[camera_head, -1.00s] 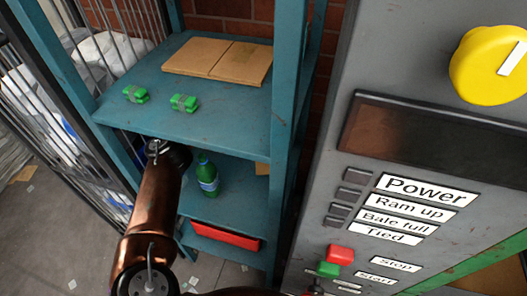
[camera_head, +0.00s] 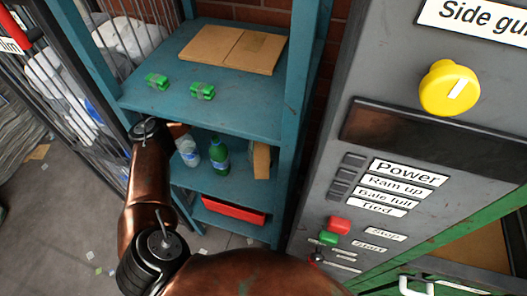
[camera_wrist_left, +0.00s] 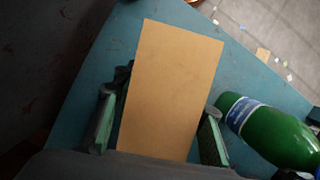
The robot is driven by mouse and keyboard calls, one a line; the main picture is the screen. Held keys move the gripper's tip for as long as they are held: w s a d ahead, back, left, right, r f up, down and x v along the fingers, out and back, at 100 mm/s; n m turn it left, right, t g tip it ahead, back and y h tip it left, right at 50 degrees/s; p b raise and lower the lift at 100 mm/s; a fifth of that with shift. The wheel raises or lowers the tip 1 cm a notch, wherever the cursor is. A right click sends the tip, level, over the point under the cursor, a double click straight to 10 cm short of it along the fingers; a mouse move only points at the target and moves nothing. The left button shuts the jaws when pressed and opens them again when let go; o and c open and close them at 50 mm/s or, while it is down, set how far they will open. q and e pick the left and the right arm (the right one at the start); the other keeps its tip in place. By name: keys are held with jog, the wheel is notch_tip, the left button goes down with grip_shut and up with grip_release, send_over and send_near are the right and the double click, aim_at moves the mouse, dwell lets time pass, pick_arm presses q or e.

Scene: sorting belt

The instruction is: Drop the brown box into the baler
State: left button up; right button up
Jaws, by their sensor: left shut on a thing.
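In the left wrist view my left gripper (camera_wrist_left: 158,126) is shut on a flat-faced brown box (camera_wrist_left: 170,85), with one finger at each side of it. The box is over a blue shelf surface. In the head view the left gripper is hidden under the shelf's upper board. A brown box (camera_head: 261,161) stands on the middle shelf there, to the right of a green bottle. The grey baler (camera_head: 400,65) with its yellow knob and labelled panel stands at the right. My right gripper is not in view.
The blue shelf (camera_head: 235,122) carries flat cardboard (camera_head: 232,48) and two green bundles on top. The green bottle (camera_head: 219,158) and a clear bottle (camera_head: 188,151) stand on the middle board; the green one also shows close beside the box in the wrist view (camera_wrist_left: 272,133). A red item (camera_head: 234,210) lies below.

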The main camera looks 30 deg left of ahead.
pick_arm(q)
jog(key=s+d+p, duration=0.3)
jog(key=s+d, duration=0.1)
jog(key=s, duration=1.2)
jog(key=shift+s+p, duration=0.15)
jog(key=shift+p, duration=0.25)
jog(key=shift+d, duration=0.15)
